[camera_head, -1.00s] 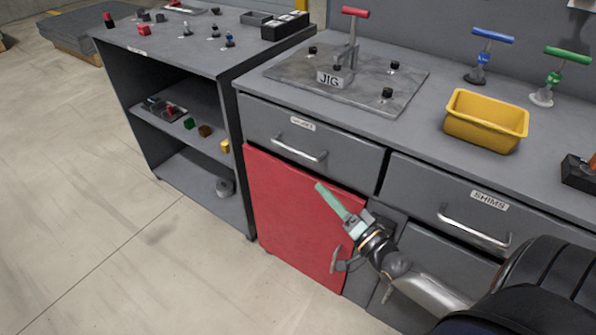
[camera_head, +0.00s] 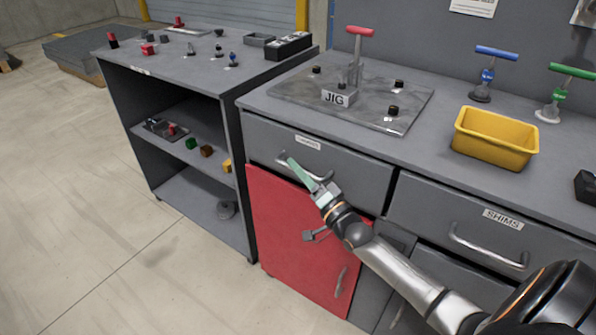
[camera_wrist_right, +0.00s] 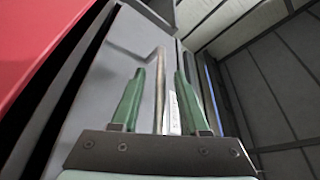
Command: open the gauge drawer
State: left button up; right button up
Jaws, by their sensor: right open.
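The gauge drawer (camera_head: 352,178) is the grey upper-left drawer of the bench, below the jig, and looks closed. A small white label (camera_head: 308,142), too small to read surely, sits above its metal bar handle (camera_head: 318,174). My right gripper (camera_head: 298,170) is at this handle, its green fingers partly covering it. In the right wrist view the two green fingers (camera_wrist_right: 158,88) are spread apart. The handle bar (camera_wrist_right: 160,70) shows between them in the picture, with the grey drawer front (camera_wrist_right: 110,75) beyond. Contact cannot be told. My left gripper is out of view.
A red cabinet door (camera_head: 285,235) is below the drawer. The SHIMS drawer (camera_head: 435,212) is to the right. On the bench stand the jig plate (camera_head: 285,88), a yellow bin (camera_head: 492,145) and T-handled tools. A shelf unit (camera_head: 185,75) stands left; open floor lies in front.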

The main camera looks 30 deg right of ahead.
jog(key=shift+w+r, duration=0.1)
jog(key=shift+w, duration=0.15)
grip_shut()
dwell(1.4)
